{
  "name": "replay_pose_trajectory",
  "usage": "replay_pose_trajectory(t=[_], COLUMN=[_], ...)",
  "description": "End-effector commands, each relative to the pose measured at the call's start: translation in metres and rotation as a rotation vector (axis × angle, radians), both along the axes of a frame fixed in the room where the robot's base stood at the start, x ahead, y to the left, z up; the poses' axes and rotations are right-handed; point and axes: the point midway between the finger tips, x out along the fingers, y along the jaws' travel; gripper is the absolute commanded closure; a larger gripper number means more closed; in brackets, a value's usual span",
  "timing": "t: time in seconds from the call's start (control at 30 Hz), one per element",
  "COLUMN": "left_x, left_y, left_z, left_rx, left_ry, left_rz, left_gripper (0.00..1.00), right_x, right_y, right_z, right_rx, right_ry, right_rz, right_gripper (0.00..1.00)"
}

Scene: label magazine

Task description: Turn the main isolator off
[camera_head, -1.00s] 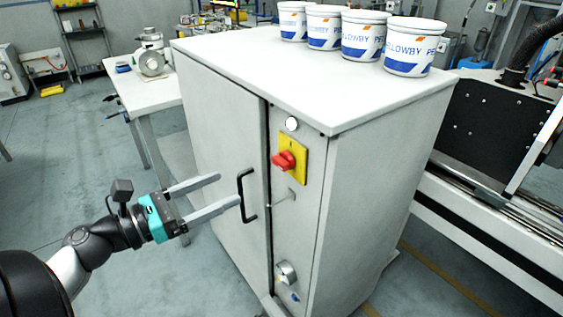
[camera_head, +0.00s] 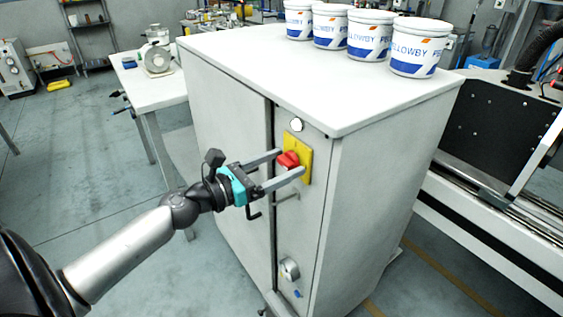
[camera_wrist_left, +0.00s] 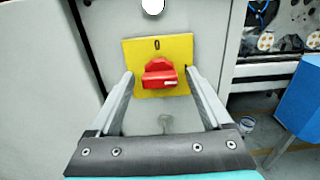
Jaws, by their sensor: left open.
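The main isolator is a red rotary knob (camera_head: 288,159) on a yellow plate (camera_head: 304,152) on the front of the grey cabinet. In the left wrist view the red knob (camera_wrist_left: 160,73) sits between my two finger tips, with its handle lying roughly sideways. The yellow plate (camera_wrist_left: 184,47) has a 0 mark at its top. My left gripper (camera_head: 291,162) is open, with one finger on each side of the knob; it also shows in the left wrist view (camera_wrist_left: 161,76). I cannot tell whether a finger touches it. My right gripper is not in view.
The cabinet (camera_head: 372,180) has a black door handle (camera_head: 254,200) left of the panel, behind my gripper. A round white lamp (camera_head: 297,125) is above the isolator and a silver knob (camera_head: 289,268) below. Several white buckets (camera_head: 420,50) stand on top.

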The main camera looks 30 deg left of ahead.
Motion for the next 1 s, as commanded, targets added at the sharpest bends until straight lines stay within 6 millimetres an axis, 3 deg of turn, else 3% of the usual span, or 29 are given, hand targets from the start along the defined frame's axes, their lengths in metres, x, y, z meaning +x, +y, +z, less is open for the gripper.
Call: replay_pose_trajectory(t=[0.37,1.0], left_x=[0.0028,0.0025], left_y=[-0.0011,-0.0012], left_z=[-0.0001,0.0], left_rx=[0.001,0.0], left_ry=[0.001,0.0], left_rz=[0.0,-0.001], left_gripper=[0.19,0.91], right_x=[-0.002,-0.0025], right_y=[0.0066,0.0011], right_z=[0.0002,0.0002], right_rx=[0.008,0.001], right_ry=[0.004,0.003], right_rz=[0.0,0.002], right_gripper=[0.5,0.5])
